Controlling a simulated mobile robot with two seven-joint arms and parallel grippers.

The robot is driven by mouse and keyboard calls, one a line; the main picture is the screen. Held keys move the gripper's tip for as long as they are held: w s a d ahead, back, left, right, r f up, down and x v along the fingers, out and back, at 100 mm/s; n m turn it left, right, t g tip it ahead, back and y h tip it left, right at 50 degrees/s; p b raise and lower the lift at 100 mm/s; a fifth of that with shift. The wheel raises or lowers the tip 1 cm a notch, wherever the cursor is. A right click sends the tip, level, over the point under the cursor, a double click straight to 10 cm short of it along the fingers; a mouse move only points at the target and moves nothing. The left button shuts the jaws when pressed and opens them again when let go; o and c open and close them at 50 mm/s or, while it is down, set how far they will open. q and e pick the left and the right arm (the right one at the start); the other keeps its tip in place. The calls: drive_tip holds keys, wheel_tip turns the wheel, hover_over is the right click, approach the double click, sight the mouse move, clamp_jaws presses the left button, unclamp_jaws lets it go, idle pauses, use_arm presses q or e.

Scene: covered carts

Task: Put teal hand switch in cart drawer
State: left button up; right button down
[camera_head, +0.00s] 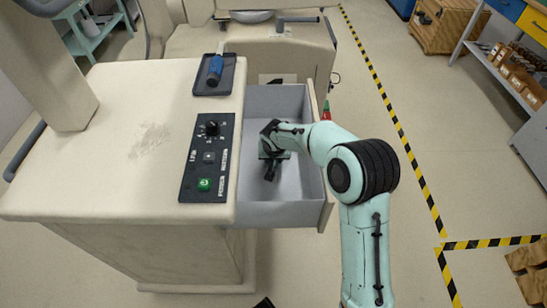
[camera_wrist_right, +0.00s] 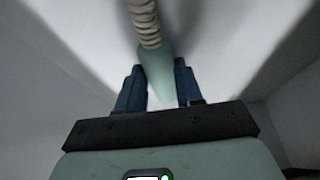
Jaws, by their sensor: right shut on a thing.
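The cart drawer (camera_head: 254,207) is pulled open on the right side of the covered cart, grey inside. My right gripper (camera_head: 270,172) is inside the drawer's outline, pointing down over its floor. In the right wrist view my right gripper (camera_wrist_right: 160,85) has its two blue fingers on either side of the teal hand switch (camera_wrist_right: 157,72), shut on it. A beige ribbed part (camera_wrist_right: 145,22) extends from the switch. Pale grey drawer surfaces surround it. In the head view I cannot make out the switch beside the gripper. My left gripper is not in view.
The cart top (camera_head: 110,150) carries a control panel (camera_head: 207,160) with a knob and green button, and a dark tray (camera_head: 228,80) holding a blue-handled item (camera_head: 215,68). Another covered cart (camera_head: 250,45) stands behind. The floor right of my arm is open, with striped tape.

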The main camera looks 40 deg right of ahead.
drive_tip(key=c, duration=0.7)
unclamp_jaws()
drive_tip(key=shift+f, duration=0.1)
drive_tip(key=shift+c, duration=0.2)
drive_tip(key=p+v, duration=0.1)
drive_tip(key=v, duration=1.1)
